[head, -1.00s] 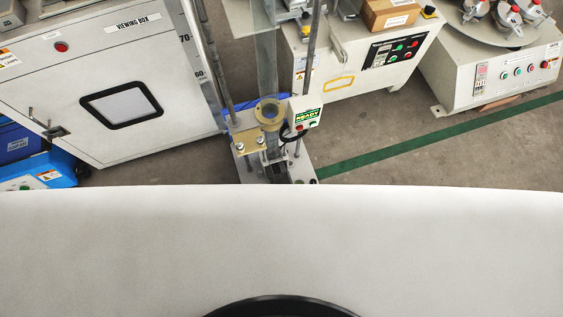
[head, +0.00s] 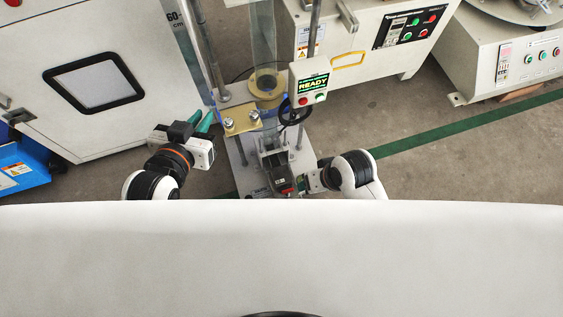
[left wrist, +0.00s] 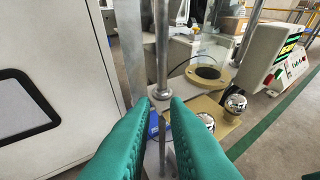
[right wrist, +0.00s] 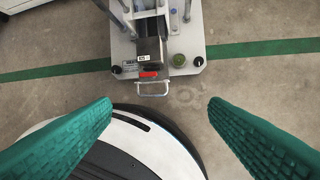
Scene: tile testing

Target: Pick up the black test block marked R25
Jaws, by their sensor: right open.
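A black block (right wrist: 151,50) sits in the clamp at the foot of the test stand (right wrist: 184,66). A small white label and a red strip show near its front, with a metal handle beyond; I cannot read R25. In the head view the dark block (head: 278,172) is partly covered by stand parts. My right gripper (right wrist: 160,103) is open and empty, its green fingers wide apart, short of the handle. In the head view its arm comes close to the stand's right side. My left gripper (left wrist: 160,100) is open and empty left of the stand, facing a metal rod.
The stand's brass plate with steel balls (left wrist: 234,101) and READY control box (head: 310,85) rise above the block.

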